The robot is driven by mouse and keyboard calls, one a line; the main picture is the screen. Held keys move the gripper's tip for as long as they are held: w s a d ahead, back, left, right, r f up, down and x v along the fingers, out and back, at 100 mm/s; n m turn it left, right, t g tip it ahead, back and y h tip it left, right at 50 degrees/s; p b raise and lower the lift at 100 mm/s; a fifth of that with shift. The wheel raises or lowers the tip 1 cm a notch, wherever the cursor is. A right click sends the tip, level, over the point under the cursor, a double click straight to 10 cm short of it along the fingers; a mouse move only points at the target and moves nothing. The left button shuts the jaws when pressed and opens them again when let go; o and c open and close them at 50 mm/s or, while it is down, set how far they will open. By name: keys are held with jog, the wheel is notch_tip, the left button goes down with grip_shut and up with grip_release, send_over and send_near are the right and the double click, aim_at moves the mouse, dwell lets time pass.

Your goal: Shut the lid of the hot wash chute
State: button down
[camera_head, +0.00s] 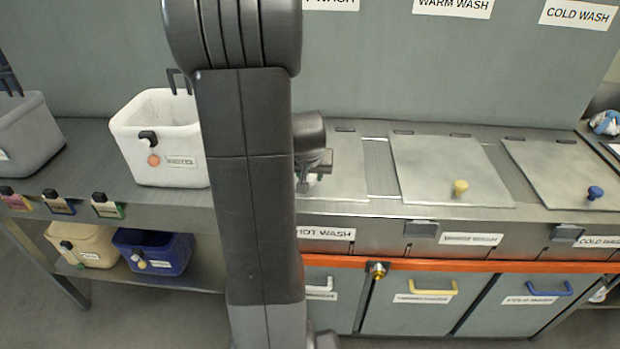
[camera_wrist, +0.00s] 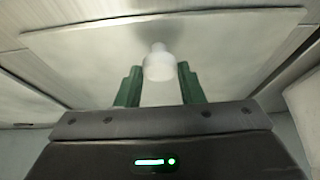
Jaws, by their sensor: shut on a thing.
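The hot wash lid (camera_head: 350,178) is a grey metal panel on the counter, left of the warm wash lid. Its left part is hidden behind my arm. The part that shows looks flat, level with the neighbouring lids; a small gap under it cannot be ruled out. My gripper (camera_head: 312,180) is low over this lid, partly hidden by my arm. In the wrist view the white knob (camera_wrist: 158,63) stands on the lid plate (camera_wrist: 230,45), between the green fingers of my gripper (camera_wrist: 159,84), which is shut on it.
The warm wash lid (camera_head: 450,168) with a yellow knob and the cold wash lid (camera_head: 568,172) with a blue knob lie flat to the right. A white bin (camera_head: 160,120) stands left of my arm. An orange rail (camera_head: 480,266) runs along the front.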

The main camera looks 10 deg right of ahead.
jog(key=shift+s+f, duration=0.3)
jog(key=shift+f, duration=0.2)
jog(key=c, duration=1.4)
grip_release()
jog(key=o, duration=0.4)
jog(key=shift+w+f, duration=0.1)
jog(key=shift+w, duration=0.1)
jog(key=shift+r, duration=0.25)
jog(key=shift+r, duration=0.2)
jog(key=v, duration=1.3)
jog(key=shift+s+p, duration=0.15)
jog(key=shift+p, duration=0.2)
jog(key=shift+a, duration=0.1)
